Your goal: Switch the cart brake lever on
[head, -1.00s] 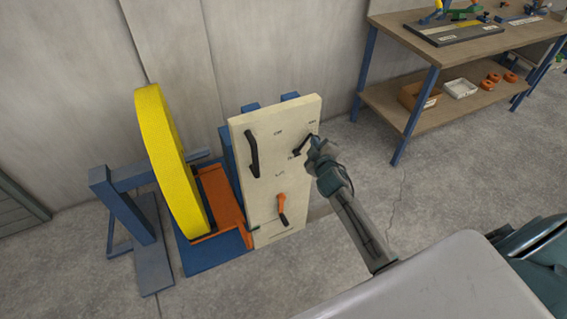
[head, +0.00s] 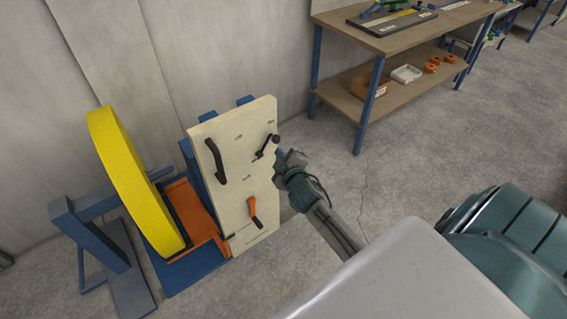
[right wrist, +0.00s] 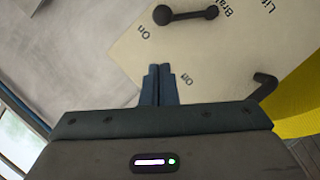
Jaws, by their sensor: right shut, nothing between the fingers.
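The cream panel (head: 225,135) of the cart stands upright and carries the black brake lever (head: 266,148) at its upper right. In the right wrist view the brake lever (right wrist: 188,14) ends in a round knob, which lies beside a printed "On" mark near the panel edge. "Brake" is printed near the lever's other end. My right gripper (head: 281,157) is just right of the panel, apart from the lever. In the right wrist view its fingers (right wrist: 158,70) are together and empty, pointing at the panel. My left gripper is not in view.
A black handle (head: 215,161) and an orange lever (head: 254,211) are also on the panel. A big yellow roll (head: 130,180) stands on the cart's left. A workbench (head: 385,40) is at the back right. The floor between is free.

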